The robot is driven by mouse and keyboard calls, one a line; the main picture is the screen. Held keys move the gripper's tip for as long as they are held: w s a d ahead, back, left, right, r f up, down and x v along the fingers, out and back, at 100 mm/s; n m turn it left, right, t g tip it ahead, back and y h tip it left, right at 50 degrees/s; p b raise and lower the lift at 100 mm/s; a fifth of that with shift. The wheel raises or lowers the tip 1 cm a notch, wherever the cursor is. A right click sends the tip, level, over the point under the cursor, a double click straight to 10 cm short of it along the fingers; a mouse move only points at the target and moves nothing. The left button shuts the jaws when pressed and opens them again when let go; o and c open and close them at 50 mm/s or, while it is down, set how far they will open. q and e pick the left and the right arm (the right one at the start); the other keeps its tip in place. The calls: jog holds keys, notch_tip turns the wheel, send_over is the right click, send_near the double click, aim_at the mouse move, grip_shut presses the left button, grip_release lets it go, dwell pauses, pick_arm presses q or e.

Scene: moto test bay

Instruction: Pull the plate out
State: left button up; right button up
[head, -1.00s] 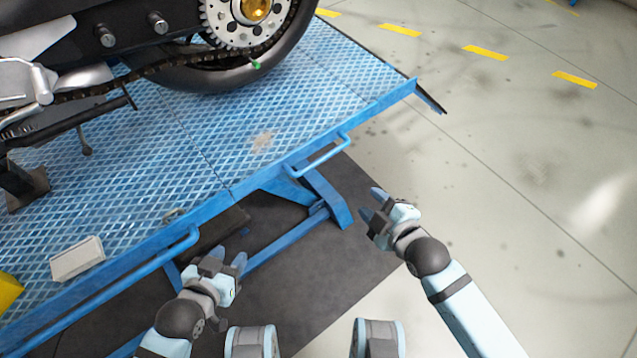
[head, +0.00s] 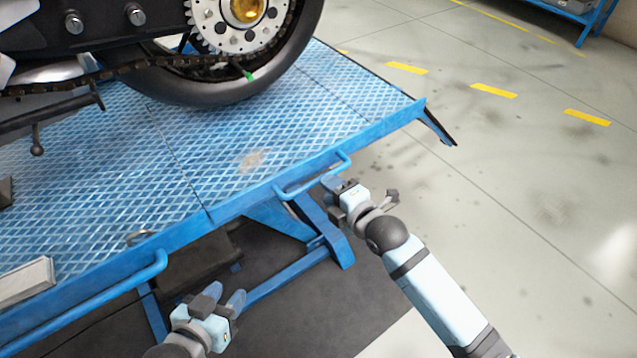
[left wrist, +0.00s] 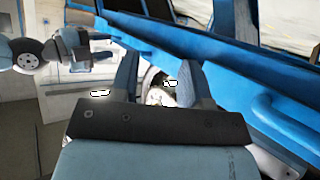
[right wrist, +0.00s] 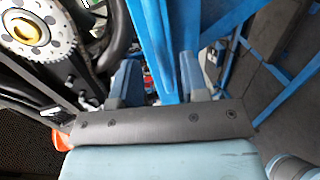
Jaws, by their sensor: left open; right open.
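The plate (head: 275,130) appears to be the blue tread-patterned deck section under the motorcycle's rear wheel; a seam marks its left side. A blue bar handle (head: 315,178) runs along its near edge. My right gripper (head: 338,184) is open beside the right end of this handle; I cannot tell whether it touches. In the right wrist view its fingers (right wrist: 158,82) have blue frame parts beyond them. My left gripper (head: 222,296) is open and empty, below and in front of the deck edge. Its fingers also show in the left wrist view (left wrist: 158,82).
The motorcycle's rear wheel (head: 225,88) stands on the deck. A second blue bar (head: 110,308) runs along the edge at left, near a pale box (head: 25,281). Blue lift legs (head: 325,235) stand below the deck. The floor to the right is clear.

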jog(key=shift+b+x, duration=0.4)
jog(key=shift+x, duration=2.1)
pick_arm(q)
jog(key=shift+w+d+r+t+h, duration=0.15)
jog(key=shift+w+d+r+t, duration=0.1)
jog(key=shift+r, duration=0.25)
jog(key=shift+w+d+r+t+h, duration=0.15)
jog(key=shift+w+d+r+t, duration=0.1)
jog(key=shift+r, duration=0.25)
pick_arm(e)
grip_shut()
